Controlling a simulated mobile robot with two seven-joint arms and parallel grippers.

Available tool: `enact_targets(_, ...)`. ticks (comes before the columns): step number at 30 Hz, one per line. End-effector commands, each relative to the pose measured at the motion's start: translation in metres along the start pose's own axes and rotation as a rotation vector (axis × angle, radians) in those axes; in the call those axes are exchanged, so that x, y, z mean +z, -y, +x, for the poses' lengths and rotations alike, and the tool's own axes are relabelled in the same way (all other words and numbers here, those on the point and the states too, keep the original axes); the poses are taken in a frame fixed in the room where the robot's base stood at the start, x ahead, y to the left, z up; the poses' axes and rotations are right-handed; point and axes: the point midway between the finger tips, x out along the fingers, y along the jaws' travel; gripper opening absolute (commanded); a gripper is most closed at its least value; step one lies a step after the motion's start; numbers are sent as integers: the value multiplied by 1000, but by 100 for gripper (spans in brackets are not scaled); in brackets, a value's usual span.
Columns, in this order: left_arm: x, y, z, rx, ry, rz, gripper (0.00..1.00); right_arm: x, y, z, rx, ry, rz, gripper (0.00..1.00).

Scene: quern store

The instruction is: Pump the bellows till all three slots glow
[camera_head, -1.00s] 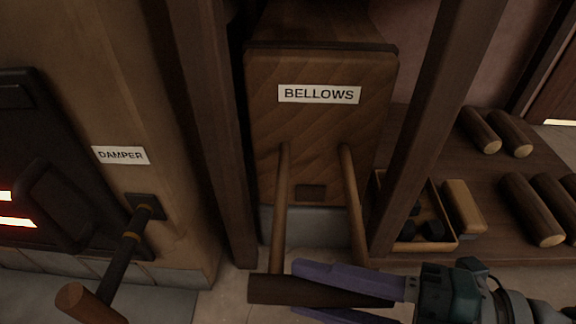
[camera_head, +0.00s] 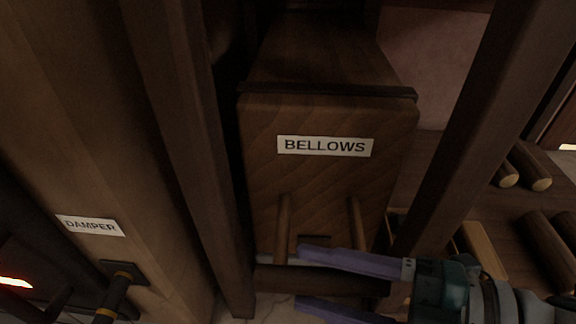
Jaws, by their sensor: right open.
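The wooden bellows (camera_head: 330,190) stand in the middle of the head view, with a white BELLOWS label. Two rods come from their front to a dark crossbar handle (camera_head: 330,283). My right gripper (camera_head: 299,277) comes in from the right with its purple fingers open. One finger shows above the crossbar and one below, and I cannot tell whether they touch it. One glowing orange slot (camera_head: 14,282) shows at the lower left edge. The other slots are out of view. My left gripper is not in view.
A damper lever (camera_head: 112,298) sticks out at the lower left under its DAMPER label (camera_head: 90,225). Dark posts flank the bellows on the left (camera_head: 190,150) and right (camera_head: 490,110). Logs (camera_head: 550,245) lie on a shelf at the right.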

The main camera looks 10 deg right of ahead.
Motion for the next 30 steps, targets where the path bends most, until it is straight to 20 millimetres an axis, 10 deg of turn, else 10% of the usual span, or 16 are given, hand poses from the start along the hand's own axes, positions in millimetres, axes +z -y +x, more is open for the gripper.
enact_targets(11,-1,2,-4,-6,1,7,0,-1,-2,-6,0,1,-1,64)
enact_targets(30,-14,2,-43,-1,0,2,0,-1,0,-99,0,0,1,64)
